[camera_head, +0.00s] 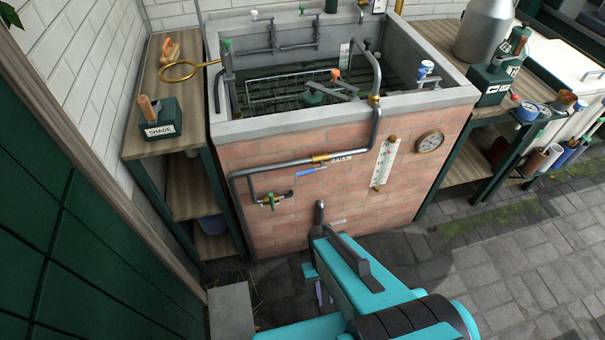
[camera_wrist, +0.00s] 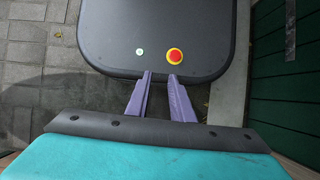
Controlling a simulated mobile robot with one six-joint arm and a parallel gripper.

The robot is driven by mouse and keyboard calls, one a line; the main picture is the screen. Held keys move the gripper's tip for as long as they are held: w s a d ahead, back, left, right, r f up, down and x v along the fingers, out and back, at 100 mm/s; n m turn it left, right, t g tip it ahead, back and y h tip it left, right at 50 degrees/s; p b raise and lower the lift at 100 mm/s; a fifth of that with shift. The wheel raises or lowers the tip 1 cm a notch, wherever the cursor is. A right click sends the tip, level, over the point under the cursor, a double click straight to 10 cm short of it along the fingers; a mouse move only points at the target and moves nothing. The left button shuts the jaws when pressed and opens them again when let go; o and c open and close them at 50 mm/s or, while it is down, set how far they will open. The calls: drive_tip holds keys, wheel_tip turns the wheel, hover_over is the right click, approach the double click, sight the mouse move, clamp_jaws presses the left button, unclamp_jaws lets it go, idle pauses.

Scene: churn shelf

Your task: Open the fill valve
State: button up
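The brick tank (camera_head: 335,195) has a grey pipe along its front. On this pipe is a brass valve body (camera_head: 321,158) with a blue lever (camera_head: 312,170) angled just below it and a small label (camera_head: 342,158) whose text I cannot read for sure. I cannot tell for certain which is the fill valve. My gripper's purple fingers (camera_wrist: 160,76) are apart with nothing between them. In the head view my gripper (camera_head: 320,292) points down, low in front of the tank, away from both valves.
A thermometer strip (camera_head: 385,163) and a round gauge (camera_head: 430,142) are on the tank front. A wooden shelf (camera_head: 150,85) stands left, with a block marked SHADE (camera_head: 163,130). A bench with a metal churn (camera_head: 484,30) stands right. Paving at right front (camera_head: 520,250) is clear.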

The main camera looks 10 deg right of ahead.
drive_tip(key=w+a+f+m+t+y+b, duration=0.1)
drive_tip(key=w+a+f+m+y+b, duration=0.2)
drive_tip(key=w+a+m+y+b, duration=0.6)
drive_tip(key=w+a+r+m+t+y+b, duration=0.2)
drive_tip(key=w+r+m+t+y+b, duration=0.25)
drive_tip(key=w+m+b, duration=0.5)
drive_tip(key=w+d+r+m+t+y+b, duration=0.45)
drive_tip(key=w+d+r+y+b, duration=0.25)
drive_tip(key=w+d+r+b, duration=0.3)
drive_tip(key=d+r+t+y+b, duration=0.1)
drive_tip(key=d+r+y+b, duration=0.4)
drive_tip(key=d, duration=0.6)
wheel_tip(320, 180, up, 3)
drive_tip(key=shift+w+d+r+b, duration=0.1)
drive_tip(key=shift+w+d+b, duration=0.2)
drive_tip(key=shift+b, duration=0.75)
drive_tip(key=shift+a+y, duration=0.15)
drive_tip(key=shift+y, duration=0.1)
